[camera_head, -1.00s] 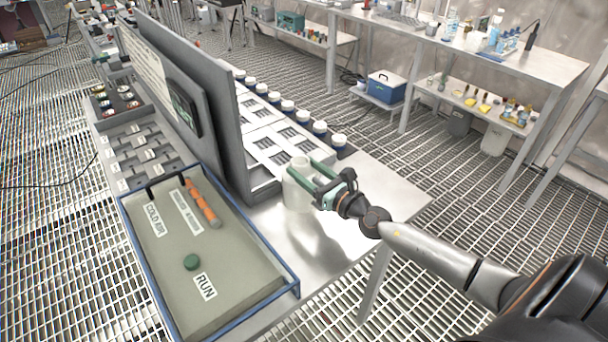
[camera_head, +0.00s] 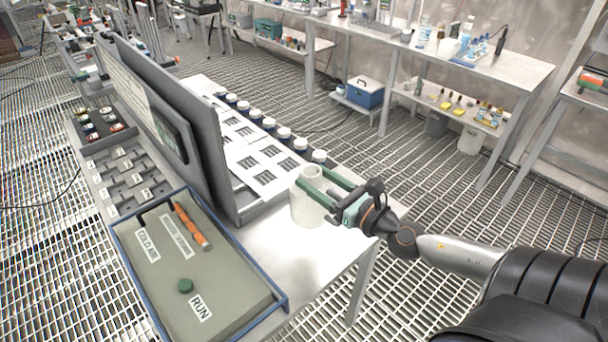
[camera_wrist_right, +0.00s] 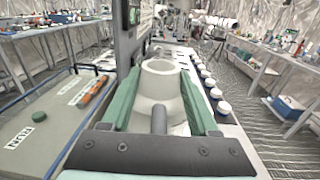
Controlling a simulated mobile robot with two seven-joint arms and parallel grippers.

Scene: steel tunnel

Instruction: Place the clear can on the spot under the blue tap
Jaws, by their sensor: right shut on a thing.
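The clear can (camera_head: 307,207) is a pale, translucent, open-topped cylinder above the near end of the steel bench. My right gripper (camera_head: 320,180) has its two green fingers on either side of it and is shut on it. In the right wrist view the can (camera_wrist_right: 160,88) stands upright between the fingers, its open mouth showing. I cannot tell whether its base touches the bench top. I cannot make out a blue tap or a marked spot under one. My left gripper is not in view.
A tall grey panel (camera_head: 205,135) stands just left of the can. A blue-rimmed control box (camera_head: 215,285) with a green button is at front left. White printed sheets (camera_head: 262,160) and several white-topped pots (camera_head: 284,133) lie beyond the can. The near bench top (camera_head: 275,240) is bare.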

